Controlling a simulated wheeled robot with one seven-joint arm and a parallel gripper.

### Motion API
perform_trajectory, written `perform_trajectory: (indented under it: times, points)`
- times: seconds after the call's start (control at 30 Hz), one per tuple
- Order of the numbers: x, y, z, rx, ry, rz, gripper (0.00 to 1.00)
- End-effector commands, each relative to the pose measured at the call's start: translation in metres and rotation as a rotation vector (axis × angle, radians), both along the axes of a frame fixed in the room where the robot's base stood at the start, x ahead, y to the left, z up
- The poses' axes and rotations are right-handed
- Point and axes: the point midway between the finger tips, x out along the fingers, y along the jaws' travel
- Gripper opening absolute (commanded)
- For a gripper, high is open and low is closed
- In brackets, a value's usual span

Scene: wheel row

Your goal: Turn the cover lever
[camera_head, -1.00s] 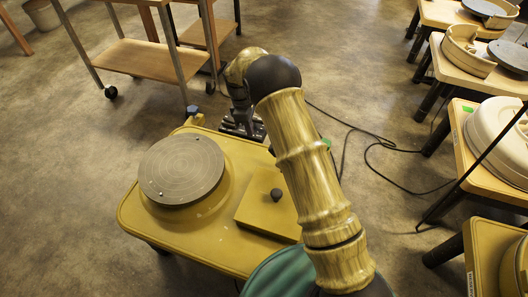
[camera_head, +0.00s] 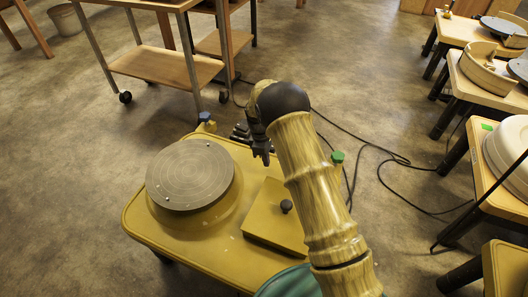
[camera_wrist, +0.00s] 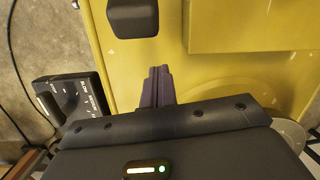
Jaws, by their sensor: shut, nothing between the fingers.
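The yellow wheel table (camera_head: 185,240) carries a square raised cover (camera_head: 265,222) with a small dark round knob (camera_head: 286,206). I cannot tell for sure which part is the cover lever. My gripper (camera_head: 263,158) points down over the table's far side, behind the cover and apart from its knob. Its dark fingers (camera_wrist: 158,75) are together and empty in the wrist view. A dark rounded block (camera_wrist: 132,18) shows above the fingertips there, apart from them. The cover's edge (camera_wrist: 250,40) is at the upper right of that view.
A grey round wheel head (camera_head: 190,175) stands left of the cover. A blue knob (camera_head: 205,118) and a green knob (camera_head: 337,157) sit at the table edges. A black switch box (camera_wrist: 75,102) is beside the fingers. Cables (camera_head: 385,150) cross the floor; a wooden cart (camera_head: 165,65) stands behind.

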Motion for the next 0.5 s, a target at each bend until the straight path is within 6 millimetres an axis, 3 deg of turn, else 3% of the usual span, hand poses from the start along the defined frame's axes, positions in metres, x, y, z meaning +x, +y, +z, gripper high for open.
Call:
perform_trajectory:
  times: [0.2, 0.5]
  points:
    - [-0.003, -0.027, 0.018, 0.002, -0.006, -0.005, 0.0]
    - [-0.004, -0.033, 0.022, 0.001, -0.005, -0.005, 0.0]
